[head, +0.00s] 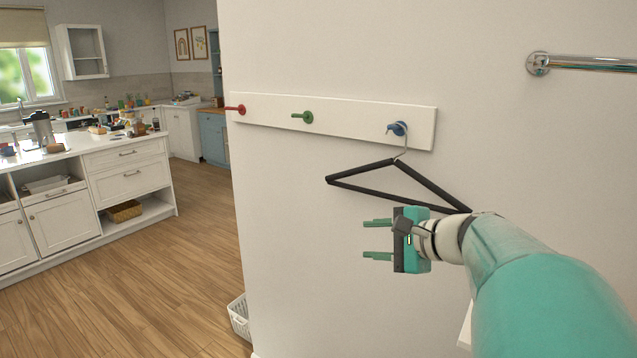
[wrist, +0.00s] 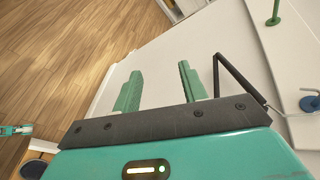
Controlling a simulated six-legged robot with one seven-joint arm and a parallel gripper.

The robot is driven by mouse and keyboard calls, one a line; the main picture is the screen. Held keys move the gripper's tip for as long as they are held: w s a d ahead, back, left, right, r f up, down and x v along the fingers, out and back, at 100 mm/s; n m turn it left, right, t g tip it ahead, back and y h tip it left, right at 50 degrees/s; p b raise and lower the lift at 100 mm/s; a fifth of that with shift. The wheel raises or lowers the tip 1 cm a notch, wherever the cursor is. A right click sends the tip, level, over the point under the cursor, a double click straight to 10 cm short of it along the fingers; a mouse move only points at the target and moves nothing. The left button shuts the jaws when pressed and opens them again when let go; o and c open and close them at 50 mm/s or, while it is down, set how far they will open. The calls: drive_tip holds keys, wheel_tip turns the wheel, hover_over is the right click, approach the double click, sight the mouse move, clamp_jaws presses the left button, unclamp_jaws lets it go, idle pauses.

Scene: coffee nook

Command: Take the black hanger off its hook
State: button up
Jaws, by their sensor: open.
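The black hanger (head: 372,168) hangs by its metal hook from the blue hook (head: 397,129) at the right end of a white wall rail. In the wrist view part of the hanger (wrist: 237,77) shows right of the fingers, with the blue hook (wrist: 309,103) at the right edge. My gripper (head: 377,240) is open and empty, a little below the hanger's lower bar in the head view. Its two green fingers (wrist: 160,88) point left in the head view. The fingers appear apart from the hanger.
The white rail (head: 350,118) also carries a red hook (head: 236,108) and a green hook (head: 303,117), both bare. A chrome bar (head: 590,63) is fixed to the wall at upper right. A white basket (head: 239,317) stands by the wall. A kitchen island (head: 125,172) stands left, with open wooden floor between.

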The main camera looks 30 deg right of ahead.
drive_tip(key=s+d+r+m+t+h, duration=0.2)
drive_tip(key=d+r+m+t+h, duration=0.15)
drive_tip(key=d, duration=0.55)
drive_tip(key=s+d+r+m+t+h, duration=0.2)
drive_tip(key=s+d+m, duration=0.15)
drive_tip(key=d, duration=0.55)
drive_tip(key=m, duration=0.1)
approach(423, 180)
drive_tip(key=w, duration=0.5)
drive_tip(key=shift+d+r, duration=0.2)
drive_tip(key=shift+r, duration=0.1)
drive_tip(key=w, duration=0.5)
drive_tip(key=shift+d+f, duration=0.15)
drive_tip(key=shift+d, duration=0.05)
clamp_jaws()
